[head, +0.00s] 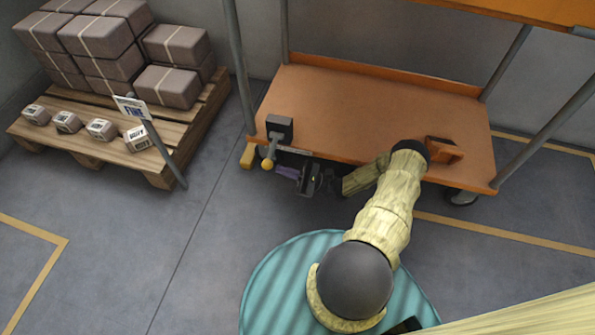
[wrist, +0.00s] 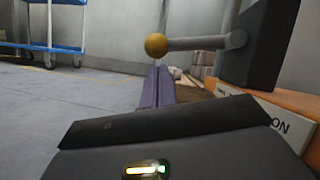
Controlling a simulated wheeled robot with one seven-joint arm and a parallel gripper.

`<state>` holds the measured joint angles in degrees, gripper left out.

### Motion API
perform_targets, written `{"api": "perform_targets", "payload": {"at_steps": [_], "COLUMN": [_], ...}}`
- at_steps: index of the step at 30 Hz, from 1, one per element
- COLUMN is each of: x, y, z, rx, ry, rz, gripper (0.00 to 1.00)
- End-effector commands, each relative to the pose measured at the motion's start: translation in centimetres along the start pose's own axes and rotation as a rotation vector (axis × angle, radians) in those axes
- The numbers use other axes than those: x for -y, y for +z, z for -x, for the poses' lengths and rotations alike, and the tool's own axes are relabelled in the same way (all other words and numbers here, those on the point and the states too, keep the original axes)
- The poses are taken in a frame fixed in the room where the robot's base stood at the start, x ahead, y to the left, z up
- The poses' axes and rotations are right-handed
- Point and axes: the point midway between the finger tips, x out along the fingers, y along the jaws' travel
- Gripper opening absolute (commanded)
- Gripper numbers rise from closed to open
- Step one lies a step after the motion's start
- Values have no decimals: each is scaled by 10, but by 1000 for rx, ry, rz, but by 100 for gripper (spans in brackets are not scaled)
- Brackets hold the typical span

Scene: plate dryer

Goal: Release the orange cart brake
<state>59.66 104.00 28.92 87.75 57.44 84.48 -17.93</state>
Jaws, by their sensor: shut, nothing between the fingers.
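The orange cart (head: 370,115) stands ahead of me, with its lower deck in view. Its brake is a dark box (head: 279,127) at the deck's left front corner, with a grey lever ending in a yellow ball knob (head: 267,164). In the wrist view the lever (wrist: 200,43) points left from the box, with the knob (wrist: 156,45) at its end. My gripper (head: 281,171) is shut and empty, its purple fingers (wrist: 157,85) near the knob. In the wrist view the fingertips appear just below the knob; I cannot tell whether they touch.
A label ending in "ON" (wrist: 280,124) is on the deck edge below the brake box. A pallet (head: 190,110) with boxes and a signpost stands left. A blue cart (wrist: 60,45) is in the distance. Floor between is clear.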

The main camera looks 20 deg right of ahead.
Motion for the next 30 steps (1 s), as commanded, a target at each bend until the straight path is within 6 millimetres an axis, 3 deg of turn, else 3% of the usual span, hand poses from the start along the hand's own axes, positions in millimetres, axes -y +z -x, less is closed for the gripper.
{"api": "perform_targets", "payload": {"at_steps": [6, 30], "x": [0, -1], "y": [0, 6], "z": [-17, -20], "rx": [0, 0], "ry": [-1, -27], "rz": [0, -51], "gripper": [0, 0]}}
